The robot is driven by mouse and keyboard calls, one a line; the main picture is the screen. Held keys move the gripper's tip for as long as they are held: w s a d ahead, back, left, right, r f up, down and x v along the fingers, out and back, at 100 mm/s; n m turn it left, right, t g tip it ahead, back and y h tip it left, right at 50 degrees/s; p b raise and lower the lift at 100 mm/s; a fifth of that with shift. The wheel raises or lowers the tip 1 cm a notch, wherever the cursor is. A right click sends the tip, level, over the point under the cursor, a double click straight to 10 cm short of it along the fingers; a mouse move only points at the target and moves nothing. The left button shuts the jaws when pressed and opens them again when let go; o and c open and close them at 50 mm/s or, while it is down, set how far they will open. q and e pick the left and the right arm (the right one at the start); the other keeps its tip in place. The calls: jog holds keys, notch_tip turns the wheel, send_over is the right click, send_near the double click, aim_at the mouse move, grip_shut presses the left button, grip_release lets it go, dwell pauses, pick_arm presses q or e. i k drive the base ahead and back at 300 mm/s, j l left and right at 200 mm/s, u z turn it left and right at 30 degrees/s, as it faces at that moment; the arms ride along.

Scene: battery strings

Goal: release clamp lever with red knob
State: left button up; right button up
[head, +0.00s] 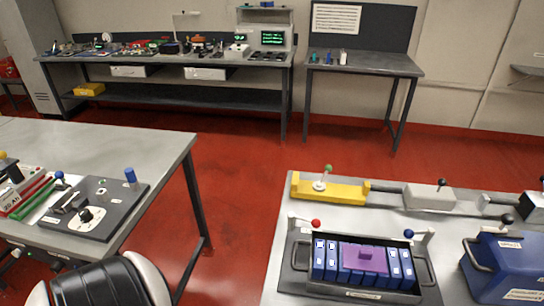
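The clamp lever with the red knob (316,223) is at the back left corner of a dark battery tray (436,293) on the right table. Its pale arm lies roughly level, with the knob at its right end over the tray's back edge. A second clamp lever with a blue knob (408,233) is at the tray's back right corner. Several blue battery cells (331,262) stand in a row in the tray, with a purple block (358,259) on top of the middle ones. Neither of my grippers is in view.
A yellow fixture with a green knob (328,168) and grey fixtures (428,196) line up behind the tray. A blue case (505,265) stands to its right. The left table (130,140) holds a dark lever panel (95,208). Red floor separates the tables.

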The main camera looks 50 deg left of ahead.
aim_at(315, 223)
jog(key=u, duration=1.15)
jog(key=i+l, duration=0.2)
